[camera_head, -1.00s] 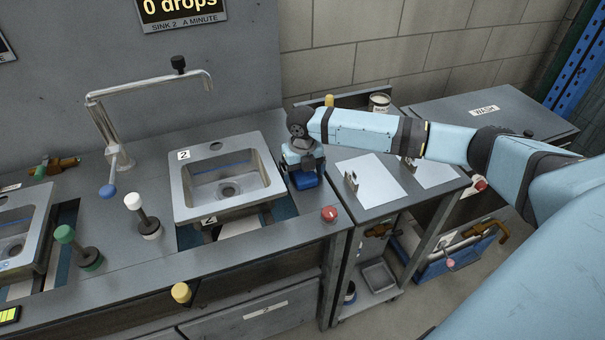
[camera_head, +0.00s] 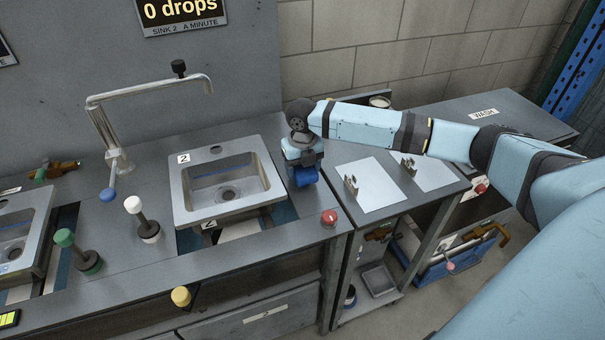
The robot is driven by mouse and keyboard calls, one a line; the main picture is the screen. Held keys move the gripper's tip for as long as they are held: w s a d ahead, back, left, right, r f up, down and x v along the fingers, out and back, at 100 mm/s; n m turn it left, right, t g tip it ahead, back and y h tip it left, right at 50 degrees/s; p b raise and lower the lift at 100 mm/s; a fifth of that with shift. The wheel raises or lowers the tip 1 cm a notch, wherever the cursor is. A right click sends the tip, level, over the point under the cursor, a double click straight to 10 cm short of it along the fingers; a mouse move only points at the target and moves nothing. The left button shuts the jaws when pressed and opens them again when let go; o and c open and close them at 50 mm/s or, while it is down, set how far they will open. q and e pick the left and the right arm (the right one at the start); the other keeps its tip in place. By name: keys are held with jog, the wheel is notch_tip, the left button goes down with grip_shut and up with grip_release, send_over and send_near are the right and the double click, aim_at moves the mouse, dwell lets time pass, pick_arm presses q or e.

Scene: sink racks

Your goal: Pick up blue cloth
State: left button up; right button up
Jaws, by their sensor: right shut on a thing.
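The blue cloth (camera_head: 305,176) is at the lower end of my right gripper (camera_head: 304,166), just right of the sink marked 2. My right arm reaches in from the right and the gripper points down. The gripper is shut on the cloth, though its fingertips are mostly hidden by the wrist and the cloth. I cannot tell whether the cloth clears the counter. My left gripper is not in view.
The sink (camera_head: 228,185) sits left of the gripper. A red knob (camera_head: 329,218) is at the counter's front edge. White sheets (camera_head: 370,184) with small brackets lie to the right. A curved tap (camera_head: 150,95) stands at the back left.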

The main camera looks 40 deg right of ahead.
notch_tip(320, 180, up, 17)
jog(key=shift+r, duration=0.2)
